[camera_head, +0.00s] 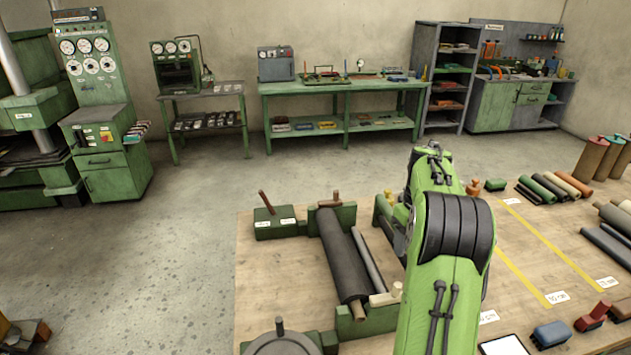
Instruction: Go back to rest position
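My green arm with a black joint rises from the bottom edge right of centre and reaches over the wooden table (270,285). My gripper's fingers do not show; the arm hides what lies behind it. A dark sheet roll (343,258) on a wooden core lies in a green roller stand (346,215), beside a thinner grey roller (369,260). Nothing of mine is seen touching this roll.
Green, tan and brown rolls (545,188) lie at the table's right, with upright brown rolls (593,157) behind. Yellow lines mark the table top. A blue block (551,333) and a red block (592,316) sit near the front. Workbenches line the back wall; the floor between is clear.

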